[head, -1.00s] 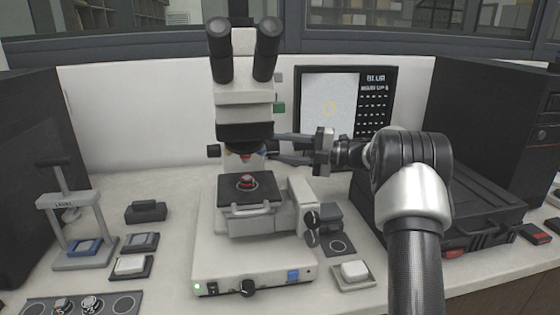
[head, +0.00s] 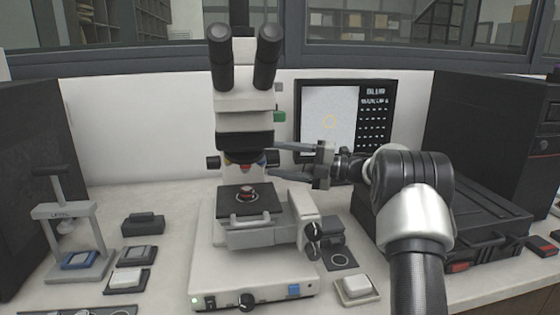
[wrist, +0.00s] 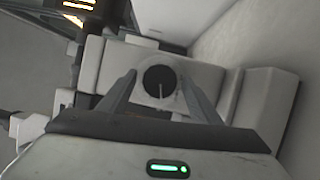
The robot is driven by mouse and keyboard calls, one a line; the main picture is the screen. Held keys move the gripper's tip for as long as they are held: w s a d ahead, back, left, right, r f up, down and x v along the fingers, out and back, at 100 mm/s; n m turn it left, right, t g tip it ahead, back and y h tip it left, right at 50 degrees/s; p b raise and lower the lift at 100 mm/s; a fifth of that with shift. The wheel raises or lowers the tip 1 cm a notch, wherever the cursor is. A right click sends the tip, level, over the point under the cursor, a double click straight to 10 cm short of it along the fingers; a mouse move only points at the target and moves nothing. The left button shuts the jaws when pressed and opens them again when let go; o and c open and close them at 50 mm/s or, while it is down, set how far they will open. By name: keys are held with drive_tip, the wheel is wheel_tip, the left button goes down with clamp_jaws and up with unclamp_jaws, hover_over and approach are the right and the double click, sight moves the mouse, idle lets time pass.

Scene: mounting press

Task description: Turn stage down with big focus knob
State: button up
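The microscope (head: 244,120) stands upright on the bench in the head view. Two dark knobs sit one above the other right of the stage, the upper knob (head: 312,231) and the lower knob (head: 312,251). My gripper (head: 272,161) points left at the microscope, above the stage and higher than these knobs. Its fingers are apart. In the wrist view, a dark round knob (wrist: 159,82) with a white line and light collar shows between the fingertips; I cannot tell whether they touch it.
A display panel (head: 328,115) stands behind my gripper. A black case (head: 470,215) lies to the right. A small hand press (head: 66,212) and several small blocks stand at the left. A white-topped block (head: 355,287) sits right of the microscope base.

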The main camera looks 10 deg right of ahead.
drive_tip(key=p+v, duration=0.1)
drive_tip(key=v, duration=0.6)
drive_tip(key=shift+d, duration=0.25)
drive_tip(key=shift+s, duration=0.15)
